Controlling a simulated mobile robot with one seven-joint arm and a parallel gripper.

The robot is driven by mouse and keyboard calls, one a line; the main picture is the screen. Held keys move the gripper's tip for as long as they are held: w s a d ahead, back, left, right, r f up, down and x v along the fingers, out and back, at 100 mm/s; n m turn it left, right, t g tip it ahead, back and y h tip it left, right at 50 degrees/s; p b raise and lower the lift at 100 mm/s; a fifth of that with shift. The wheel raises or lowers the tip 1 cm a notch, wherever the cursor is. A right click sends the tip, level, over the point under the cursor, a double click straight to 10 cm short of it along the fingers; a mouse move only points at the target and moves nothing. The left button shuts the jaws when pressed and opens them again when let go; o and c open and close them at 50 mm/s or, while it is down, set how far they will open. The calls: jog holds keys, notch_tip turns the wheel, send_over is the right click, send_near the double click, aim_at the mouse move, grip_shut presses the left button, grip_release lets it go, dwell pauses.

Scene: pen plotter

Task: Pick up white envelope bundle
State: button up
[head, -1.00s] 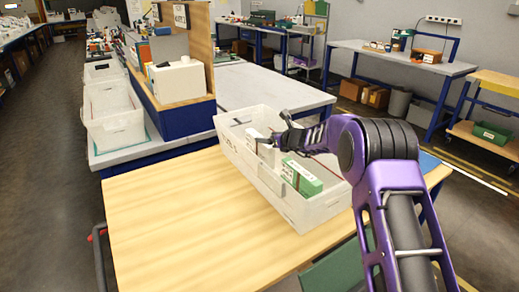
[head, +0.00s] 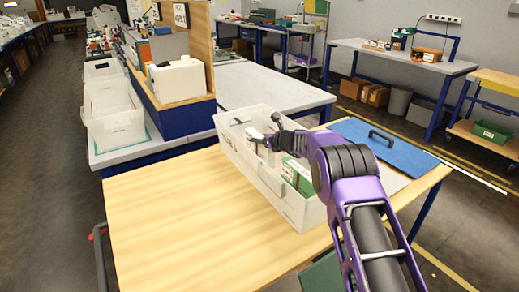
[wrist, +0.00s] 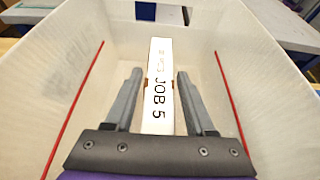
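The white envelope bundle (wrist: 158,85) is a long white block with "JOB 5" in dark print and fainter reddish print. It stands inside the white bin (wrist: 270,75). In the head view, part of the bundle (head: 251,134) shows beside my gripper (head: 261,137), in the far part of the bin (head: 302,214). In the wrist view my gripper (wrist: 160,74) is open. Its two grey fingers lie left and right of the bundle, with a visible gap on each side. How deep the fingertips reach is unclear.
A green and white box (head: 297,172) is in the near part of the bin, partly behind my arm. A blue board with a handle (head: 385,145) lies at the right of the wooden table (head: 190,220). The table's left half is clear.

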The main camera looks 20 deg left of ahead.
grip_shut()
dwell(1.1)
